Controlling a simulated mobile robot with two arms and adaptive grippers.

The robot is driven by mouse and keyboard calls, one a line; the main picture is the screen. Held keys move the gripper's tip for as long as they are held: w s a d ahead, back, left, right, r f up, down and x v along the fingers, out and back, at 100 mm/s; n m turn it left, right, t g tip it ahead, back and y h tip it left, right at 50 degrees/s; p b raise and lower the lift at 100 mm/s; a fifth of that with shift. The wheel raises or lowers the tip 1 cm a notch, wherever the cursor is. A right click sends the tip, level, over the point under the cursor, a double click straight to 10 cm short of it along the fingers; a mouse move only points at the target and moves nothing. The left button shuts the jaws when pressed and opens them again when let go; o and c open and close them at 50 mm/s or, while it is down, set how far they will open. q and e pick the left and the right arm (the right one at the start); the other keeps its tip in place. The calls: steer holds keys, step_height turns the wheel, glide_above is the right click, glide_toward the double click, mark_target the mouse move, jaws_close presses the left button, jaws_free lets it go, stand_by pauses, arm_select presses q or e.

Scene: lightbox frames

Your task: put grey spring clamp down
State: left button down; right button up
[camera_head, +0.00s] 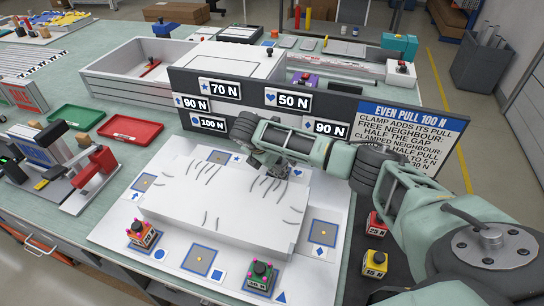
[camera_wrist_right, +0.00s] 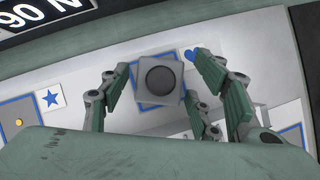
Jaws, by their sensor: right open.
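The grey spring clamp (camera_wrist_right: 157,80), a square grey block with a dark round knob, shows in the right wrist view on a blue-bordered pad beside a blue heart label (camera_wrist_right: 191,55). My right gripper (camera_wrist_right: 168,88) is open, with its green-padded fingers spread around the clamp; no firm contact shows. In the head view my right gripper (camera_head: 273,166) is low at the far edge of the white panel (camera_head: 220,205) and mostly hides the clamp. The sign board (camera_head: 410,130) stands behind my arm. My left gripper is not in view.
An orange clamp (camera_head: 141,236) and a green clamp (camera_head: 260,276) stand along the panel's near side. Red (camera_head: 376,224) and yellow (camera_head: 375,262) clamps stand on a dark strip at right. Force plates (camera_head: 225,90) rise close behind my gripper. A star pad (camera_head: 218,157) is empty.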

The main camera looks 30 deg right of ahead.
steer(key=b+v, duration=0.1)
steer(key=v, duration=1)
